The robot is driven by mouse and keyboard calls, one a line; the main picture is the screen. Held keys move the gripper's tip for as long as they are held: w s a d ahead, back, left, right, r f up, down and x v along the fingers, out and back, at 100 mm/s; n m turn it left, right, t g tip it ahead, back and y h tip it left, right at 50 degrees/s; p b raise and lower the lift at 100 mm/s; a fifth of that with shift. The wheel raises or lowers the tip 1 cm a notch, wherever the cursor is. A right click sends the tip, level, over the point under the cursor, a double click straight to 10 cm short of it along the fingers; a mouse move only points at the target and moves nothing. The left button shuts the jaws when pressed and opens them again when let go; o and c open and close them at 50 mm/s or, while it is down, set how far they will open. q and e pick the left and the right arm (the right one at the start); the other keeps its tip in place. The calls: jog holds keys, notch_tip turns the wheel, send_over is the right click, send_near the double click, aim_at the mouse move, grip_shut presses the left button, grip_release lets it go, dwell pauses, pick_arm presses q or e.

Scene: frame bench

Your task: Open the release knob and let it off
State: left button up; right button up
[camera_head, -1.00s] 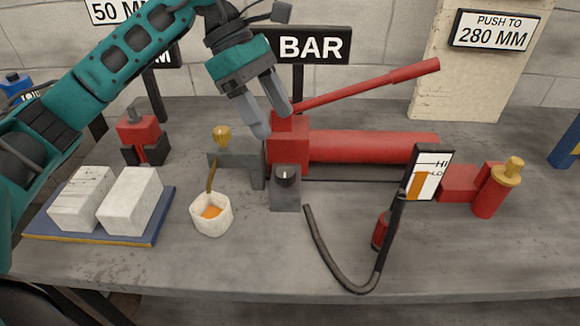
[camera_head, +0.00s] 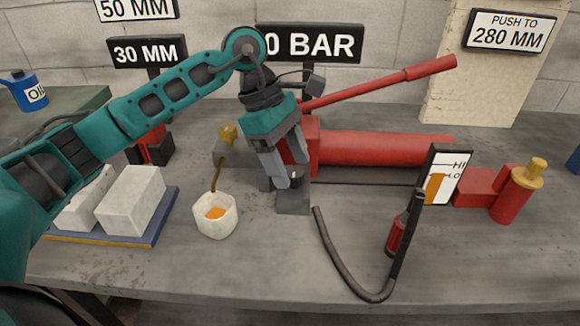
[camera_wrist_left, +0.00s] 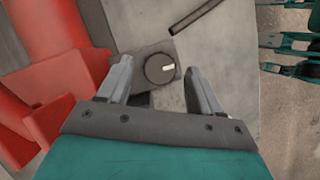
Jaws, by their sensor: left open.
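The release knob (camera_wrist_left: 160,68) is a dark round dial with a pale mark, set on a grey block (camera_head: 294,200) at the front of the red pump (camera_head: 370,148). In the head view the knob is mostly hidden by my left gripper (camera_head: 290,184), whose fingers point down over the block. In the left wrist view the open fingers (camera_wrist_left: 160,88) stand on either side and a little short of the knob, with nothing between them. Whether they touch it I cannot tell. My right gripper is not clearly seen in the head view.
White blocks (camera_head: 131,198) lie on a blue plate at left. A black hose (camera_head: 340,270) curves to the right front. A red lever (camera_head: 380,84) slants above the pump.

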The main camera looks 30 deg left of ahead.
pick_arm(q)
jog(key=shift+d+f, duration=0.15)
jog(key=shift+f, duration=0.2)
jog(key=shift+c, duration=0.3)
jog(key=c, duration=1)
